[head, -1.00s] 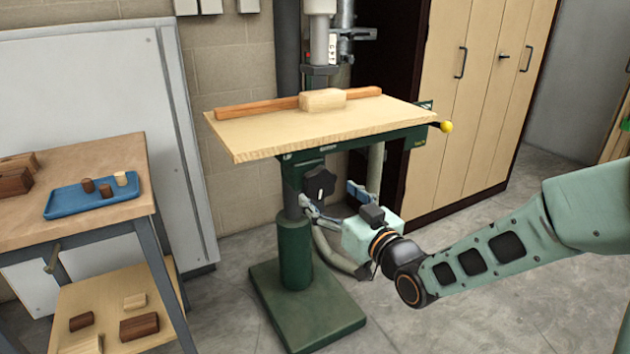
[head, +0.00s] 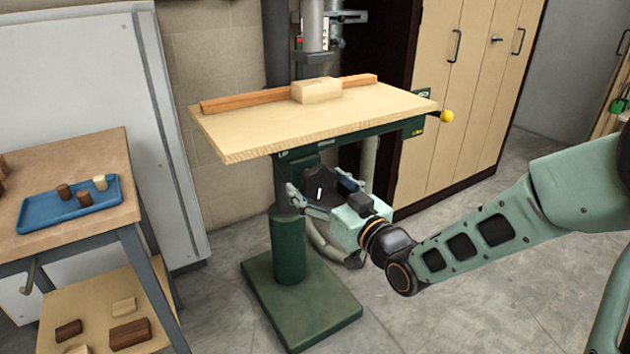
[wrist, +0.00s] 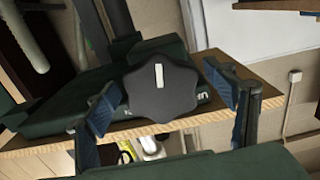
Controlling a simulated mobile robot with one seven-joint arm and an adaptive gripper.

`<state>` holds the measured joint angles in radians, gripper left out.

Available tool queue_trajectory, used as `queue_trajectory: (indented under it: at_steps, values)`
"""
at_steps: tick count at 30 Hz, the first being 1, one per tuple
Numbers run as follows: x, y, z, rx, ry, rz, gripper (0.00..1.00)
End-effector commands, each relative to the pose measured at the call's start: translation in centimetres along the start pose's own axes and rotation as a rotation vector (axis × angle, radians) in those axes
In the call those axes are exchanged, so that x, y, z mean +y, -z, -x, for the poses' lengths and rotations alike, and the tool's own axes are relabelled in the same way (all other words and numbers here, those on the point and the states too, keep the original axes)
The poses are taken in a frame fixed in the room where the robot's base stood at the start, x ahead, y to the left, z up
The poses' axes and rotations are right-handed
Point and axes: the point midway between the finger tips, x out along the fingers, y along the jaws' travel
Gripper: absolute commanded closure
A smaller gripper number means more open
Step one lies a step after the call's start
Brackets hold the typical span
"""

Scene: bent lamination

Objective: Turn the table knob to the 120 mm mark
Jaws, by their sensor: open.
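The black lobed table knob (wrist: 160,90) with a white pointer line sits in the middle of the wrist view, between the two open fingers of my gripper (wrist: 168,105). Gaps show between the knob and both fingers. In the head view the knob (head: 318,189) is under the wooden table (head: 245,140) of the green machine, and my gripper (head: 322,196) reaches it from the lower right with its fingers on either side. I cannot read any scale or 120 mm mark.
A wooden block (head: 316,90) and a reddish fence strip (head: 240,101) lie on the table. A yellow-tipped handle (head: 446,116) sticks out at its right edge. The green column (head: 288,240) stands behind. A workbench with a blue tray (head: 40,216) is at the left.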

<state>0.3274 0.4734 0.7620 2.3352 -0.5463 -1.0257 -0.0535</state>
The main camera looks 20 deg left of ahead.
Motion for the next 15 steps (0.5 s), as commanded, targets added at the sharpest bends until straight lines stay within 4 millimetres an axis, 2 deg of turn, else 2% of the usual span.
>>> queue_trajectory:
  at_steps: [9, 15]
  values:
    - [-0.01, 0.01, 0.03, 0.000, 0.000, 0.000, 0.23]
    - [-0.01, 0.01, 0.03, 0.000, 0.000, 0.000, 0.45]
